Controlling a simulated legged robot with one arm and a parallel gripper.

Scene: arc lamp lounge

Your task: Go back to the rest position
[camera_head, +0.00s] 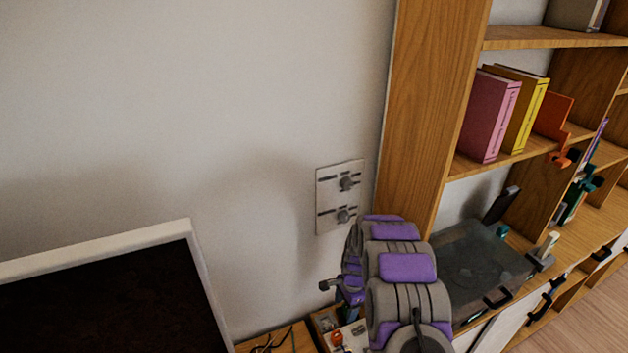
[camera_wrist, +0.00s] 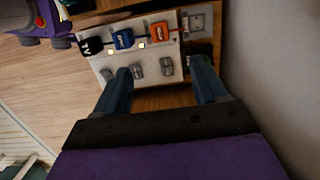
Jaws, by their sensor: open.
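My gripper (camera_wrist: 164,82) is open, with its two blue fingers spread apart and nothing seen between them. In the wrist view the fingers point at a pale panel (camera_wrist: 150,52) that carries a blue block, an orange block, a black "TV" tag and several grey switch-like parts. The fingertips overlap the panel's lower part in the picture; I cannot tell whether they touch it. In the head view my purple and grey arm reaches down beside the wall and hides most of the gripper.
A wall plate (camera_head: 340,197) with two knobs is just above my arm. A dark screen in a white frame (camera_head: 120,238) stands at lower left. A wooden shelf (camera_head: 432,110) with books (camera_head: 490,115) rises at right, with a grey glassy box (camera_head: 478,268) low on it.

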